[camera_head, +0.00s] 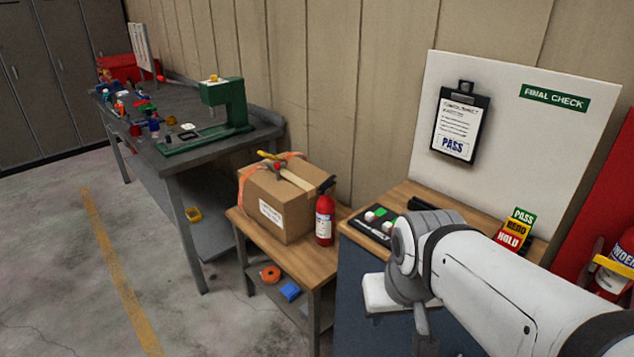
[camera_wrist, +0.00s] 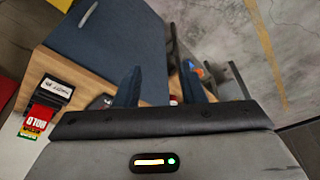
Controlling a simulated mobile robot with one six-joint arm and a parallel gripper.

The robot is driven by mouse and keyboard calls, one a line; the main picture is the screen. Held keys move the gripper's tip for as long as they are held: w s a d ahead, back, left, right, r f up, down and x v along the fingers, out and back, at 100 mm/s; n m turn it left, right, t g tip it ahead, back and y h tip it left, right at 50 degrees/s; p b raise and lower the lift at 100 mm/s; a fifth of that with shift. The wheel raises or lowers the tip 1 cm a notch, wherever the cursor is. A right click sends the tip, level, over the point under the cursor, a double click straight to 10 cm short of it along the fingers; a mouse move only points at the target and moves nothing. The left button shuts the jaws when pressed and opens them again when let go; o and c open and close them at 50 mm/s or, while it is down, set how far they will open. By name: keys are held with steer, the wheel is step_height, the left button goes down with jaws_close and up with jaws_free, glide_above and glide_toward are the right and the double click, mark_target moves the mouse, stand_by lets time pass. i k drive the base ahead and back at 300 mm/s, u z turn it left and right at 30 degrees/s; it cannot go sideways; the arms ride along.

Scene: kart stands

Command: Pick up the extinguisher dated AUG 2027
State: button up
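A red extinguisher (camera_head: 325,218) with a black top and a white label stands upright on a low wooden table, right of a cardboard box. A second red extinguisher (camera_head: 611,280) shows partly at the right edge, in front of a red board; a yellow strip crosses it. I cannot read a date on either. My gripper (camera_wrist: 160,86) is open, its two dark fingers apart with nothing seen held between them. It is by the wooden-topped blue cabinet, apart from both extinguishers. In the wrist view a small red bit beyond the fingers is too small to identify.
The cardboard box (camera_head: 274,203) crowds the low table (camera_head: 312,266). The blue cabinet (camera_head: 355,297) carries a button panel (camera_head: 375,226) and PASS/REDO/HOLD cards (camera_head: 516,231), with a white FINAL CHECK board (camera_head: 530,135) behind. A grey workbench (camera_head: 180,150) stands left. Floor at the front left is clear.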

mark_target(326, 204)
steer(key=z, duration=0.05)
steer(key=i, duration=0.3)
steer(key=u, duration=2.25)
steer(key=i, duration=1.7)
steer(key=z, duration=3.3)
